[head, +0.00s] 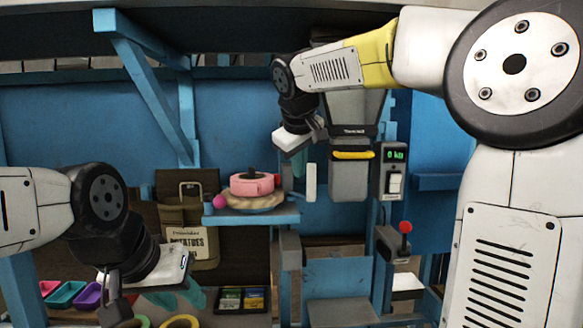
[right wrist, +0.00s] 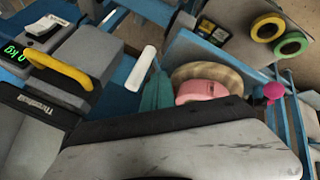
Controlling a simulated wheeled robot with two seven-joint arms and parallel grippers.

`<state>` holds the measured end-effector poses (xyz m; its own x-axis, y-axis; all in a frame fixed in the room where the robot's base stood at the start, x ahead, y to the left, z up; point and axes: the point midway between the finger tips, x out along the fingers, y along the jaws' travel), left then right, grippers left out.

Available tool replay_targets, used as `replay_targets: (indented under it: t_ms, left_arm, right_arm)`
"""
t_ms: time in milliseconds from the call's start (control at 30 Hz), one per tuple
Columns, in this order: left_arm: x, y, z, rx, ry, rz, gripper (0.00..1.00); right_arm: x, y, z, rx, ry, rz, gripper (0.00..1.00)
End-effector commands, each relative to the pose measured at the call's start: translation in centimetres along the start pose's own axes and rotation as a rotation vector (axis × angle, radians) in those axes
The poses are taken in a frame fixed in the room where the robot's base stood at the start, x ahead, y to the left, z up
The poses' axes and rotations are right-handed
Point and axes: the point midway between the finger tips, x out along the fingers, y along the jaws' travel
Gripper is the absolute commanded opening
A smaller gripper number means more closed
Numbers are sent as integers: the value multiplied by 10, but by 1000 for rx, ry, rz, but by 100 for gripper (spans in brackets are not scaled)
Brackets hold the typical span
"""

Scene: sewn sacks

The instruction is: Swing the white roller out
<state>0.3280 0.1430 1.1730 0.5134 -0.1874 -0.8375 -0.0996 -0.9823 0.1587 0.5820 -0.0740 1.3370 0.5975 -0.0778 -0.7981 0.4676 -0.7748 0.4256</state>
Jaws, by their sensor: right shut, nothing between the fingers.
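The white roller (head: 311,182) is a short, upright white cylinder at the grey machine, right of the small blue shelf. In the right wrist view the roller (right wrist: 140,68) shows as a slanted white bar. My right gripper (head: 299,163) is shut and empty, its teal fingers pointing down just left of the roller. In the right wrist view the teal fingers (right wrist: 155,92) lie close beside the roller; I cannot tell whether they touch. My left gripper (head: 178,296) is low at the left, its teal fingers apart and empty.
The blue shelf (head: 250,217) holds a pink ring on a tan round base and a magenta ball (head: 219,201). A yellow handle (head: 353,155) is on the grey machine. A scale display (head: 396,155) and red-knobbed lever (head: 405,227) stand right. A potato sack (head: 190,235) hangs behind.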

Motion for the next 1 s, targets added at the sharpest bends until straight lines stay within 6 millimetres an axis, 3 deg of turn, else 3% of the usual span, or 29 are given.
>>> replay_targets:
  t_ms: [500,733,867,1000]
  left_arm:
    - [0,0,0,0,-1,0,36]
    - [0,0,0,0,-1,0,36]
    - [0,0,0,0,-1,0,36]
    - [0,0,0,0,-1,0,36]
  right_arm:
    - [-81,3,2,0,3,0,0]
    - [-98,2,8,5,-1,-4,0]
    - [-92,-5,39,52,-7,-32,0]
    - [-75,-27,107,178,-15,-97,0]
